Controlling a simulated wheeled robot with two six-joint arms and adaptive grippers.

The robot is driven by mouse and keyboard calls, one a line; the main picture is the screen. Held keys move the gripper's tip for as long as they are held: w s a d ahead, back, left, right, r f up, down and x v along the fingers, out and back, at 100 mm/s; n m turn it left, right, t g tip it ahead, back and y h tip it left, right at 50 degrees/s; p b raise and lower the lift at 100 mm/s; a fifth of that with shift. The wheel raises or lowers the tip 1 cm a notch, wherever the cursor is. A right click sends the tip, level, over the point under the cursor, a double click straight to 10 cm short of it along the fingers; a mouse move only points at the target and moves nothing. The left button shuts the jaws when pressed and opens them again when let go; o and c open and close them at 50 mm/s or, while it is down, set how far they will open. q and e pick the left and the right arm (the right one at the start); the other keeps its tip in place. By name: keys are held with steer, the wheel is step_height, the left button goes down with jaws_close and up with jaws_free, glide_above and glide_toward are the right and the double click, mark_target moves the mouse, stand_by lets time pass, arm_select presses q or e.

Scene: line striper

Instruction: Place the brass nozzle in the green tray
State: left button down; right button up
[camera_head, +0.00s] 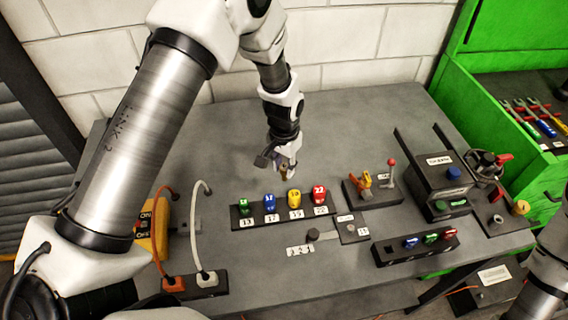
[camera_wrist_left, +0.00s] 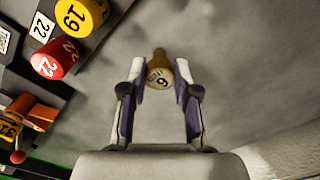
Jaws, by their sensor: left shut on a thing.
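My left gripper (camera_head: 286,166) hangs above the grey workbench, behind the row of numbered coloured pieces. The nozzle's narrow end points away from the palm. In the head view the nozzle (camera_head: 284,174) shows only as a small tan bit at the fingertips. I cannot make out a separate green tray in either view. My right gripper is out of view; only part of my right arm shows at the lower right.
The rack (camera_head: 283,217) holds green, blue, yellow and red numbered pieces. Switch boxes and a control box (camera_head: 440,178) stand to the right. A green cabinet (camera_head: 470,110) with tools is at the far right. Cables loop at the left. The bench (camera_head: 235,130) behind the rack is clear.

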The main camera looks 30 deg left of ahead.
arm_select(q)
steer(key=shift+f, duration=0.15)
steer(key=c, duration=0.9)
jaws_free()
steer(key=shift+o, duration=0.2)
